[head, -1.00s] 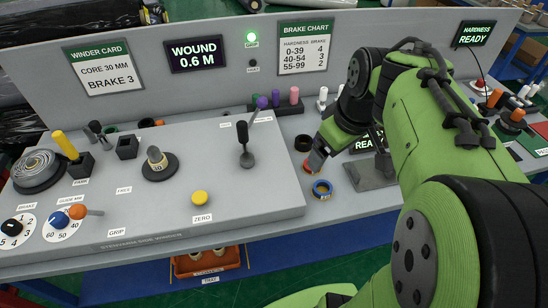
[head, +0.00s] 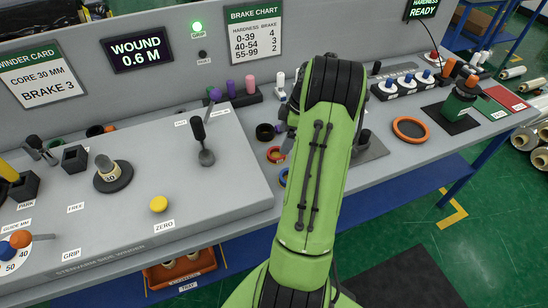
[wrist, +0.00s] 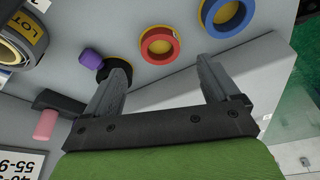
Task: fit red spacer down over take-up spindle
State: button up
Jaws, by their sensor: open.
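In the wrist view my gripper (wrist: 160,66) is open and empty. The spacer lies just beyond the fingertips, in line with the gap between them. In the head view my arm hides most of the gripper. The take-up spindle (head: 105,164) is a short upright grey post on a dark round base on the winder top, left of the gripper. Nothing sits over its top.
A blue ring (wrist: 208,17) lies beside the red spacer, and a black ring (head: 264,132) lies behind it. Purple and pink pegs stand behind these rings. A dark lever (head: 199,135) rises from the winder between spindle and rings. A yellow button (head: 158,204) sits in front.

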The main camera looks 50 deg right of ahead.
aim_at(275, 156)
jog(key=b+x, duration=0.1)
jog(key=x, duration=0.6)
jog(key=shift+r, duration=0.2)
jog(key=c, duration=1.1)
